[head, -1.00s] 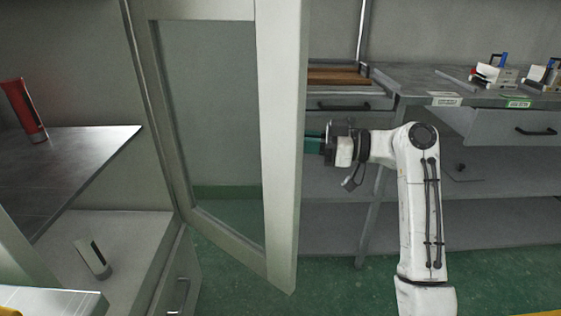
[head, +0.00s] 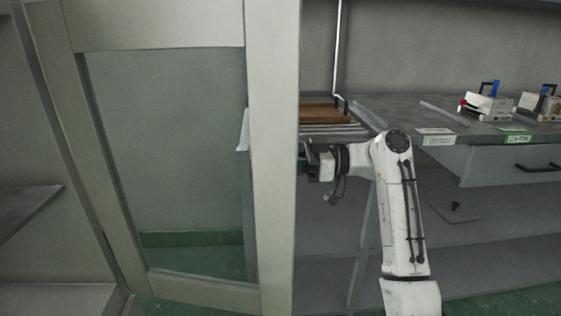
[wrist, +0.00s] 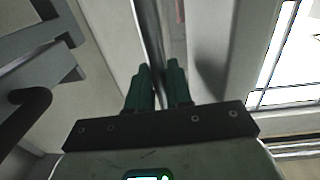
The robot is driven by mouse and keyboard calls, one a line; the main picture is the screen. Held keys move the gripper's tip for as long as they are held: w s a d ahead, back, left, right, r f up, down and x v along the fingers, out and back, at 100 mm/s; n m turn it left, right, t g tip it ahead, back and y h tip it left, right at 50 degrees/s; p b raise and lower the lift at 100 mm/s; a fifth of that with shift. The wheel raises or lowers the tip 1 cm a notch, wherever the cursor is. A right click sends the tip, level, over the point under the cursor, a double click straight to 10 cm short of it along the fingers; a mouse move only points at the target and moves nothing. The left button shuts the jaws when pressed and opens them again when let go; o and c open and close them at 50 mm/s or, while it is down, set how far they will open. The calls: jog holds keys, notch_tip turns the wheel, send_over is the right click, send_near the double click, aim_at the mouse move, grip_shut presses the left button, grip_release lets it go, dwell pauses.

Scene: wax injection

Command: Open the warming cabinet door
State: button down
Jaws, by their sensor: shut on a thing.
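The warming cabinet door (head: 272,150) is a pale frame around a glass pane (head: 165,150). It stands open, swung out across the left half of the head view. My gripper (head: 303,158) is at the far side of the door's free edge, and its fingertips are partly hidden there. In the wrist view my gripper's green fingers (wrist: 158,72) are shut on an upright metal bar, the door handle (wrist: 148,30). The handle is hidden behind the door frame in the head view. Part of the cabinet's inner shelf (head: 25,208) shows at far left.
A grey workbench (head: 375,105) stands behind my arm at right, with small devices (head: 488,105) on top and a drawer (head: 525,165) below. A brown board (head: 325,113) lies at the bench's left end. Green floor (head: 190,300) shows below the door.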

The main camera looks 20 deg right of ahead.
jog(key=shift+f, duration=0.15)
jog(key=c, duration=1.2)
grip_release()
jog(key=shift+c, duration=0.2)
jog(key=p+v, duration=0.1)
jog(key=v, duration=0.9)
jog(key=shift+s+d+p, duration=0.15)
jog(key=shift+d+p, duration=0.2)
jog(key=shift+p, duration=0.05)
